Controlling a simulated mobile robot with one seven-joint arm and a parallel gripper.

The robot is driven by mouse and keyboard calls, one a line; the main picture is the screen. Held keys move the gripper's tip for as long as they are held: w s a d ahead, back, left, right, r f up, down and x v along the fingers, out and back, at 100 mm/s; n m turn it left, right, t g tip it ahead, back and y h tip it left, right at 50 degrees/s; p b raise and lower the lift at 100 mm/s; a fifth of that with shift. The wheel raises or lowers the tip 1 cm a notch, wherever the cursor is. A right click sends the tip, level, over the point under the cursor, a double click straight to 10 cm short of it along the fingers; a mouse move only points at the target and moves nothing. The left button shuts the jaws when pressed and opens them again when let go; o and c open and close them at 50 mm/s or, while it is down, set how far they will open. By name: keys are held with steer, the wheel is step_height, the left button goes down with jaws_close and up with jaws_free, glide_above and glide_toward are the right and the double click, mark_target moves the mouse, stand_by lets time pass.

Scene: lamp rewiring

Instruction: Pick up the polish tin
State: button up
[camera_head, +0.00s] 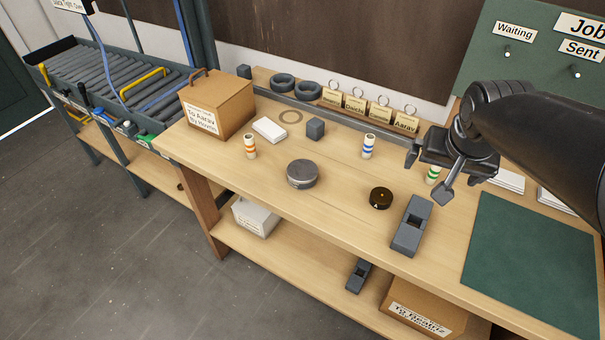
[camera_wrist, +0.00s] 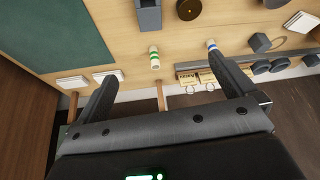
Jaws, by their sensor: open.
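Two round, flat tins stand on the workbench (camera_head: 340,225), and no label tells which is the polish tin. A small dark brown one with a brassy top (camera_head: 381,198) is right of centre; it also shows at the top of the wrist view (camera_wrist: 189,9). A larger grey lidded one (camera_head: 302,174) stands further left, with only its edge at the top of the wrist view (camera_wrist: 275,3). My gripper (camera_head: 429,178) is open and empty above the back right of the bench, apart from both tins. Its two fingers stand wide apart in the wrist view (camera_wrist: 168,85).
A grey block-like tool (camera_head: 411,226) lies just right of the dark tin. Blue-striped (camera_head: 368,146) and green-striped (camera_head: 433,174) rolls stand behind it. A green mat (camera_head: 535,260) is at right, a cardboard box (camera_head: 217,104) at back left. The bench front is mostly clear.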

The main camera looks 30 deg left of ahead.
steer(key=w+a+f+n, duration=0.1)
steer(key=w+a+f, duration=0.15)
steer(key=a, duration=0.55)
steer(key=w+a+f+n, duration=0.1)
steer(key=a+f, duration=0.2)
steer(key=a, duration=0.6)
steer(key=n, duration=0.1)
glide_toward(302, 170)
steer(key=shift+g+y, duration=0.3)
steer(key=shift+y, duration=0.1)
steer(key=x, duration=0.4)
steer(key=shift+w+d+f, duration=0.35)
steer(key=shift+d, duration=0.05)
steer(key=shift+x, duration=2.85)
steer(key=shift+a+r, duration=0.1)
steer(key=shift+a, duration=0.05)
steer(key=shift+c, duration=0.2)
steer(key=c, duration=1.1)
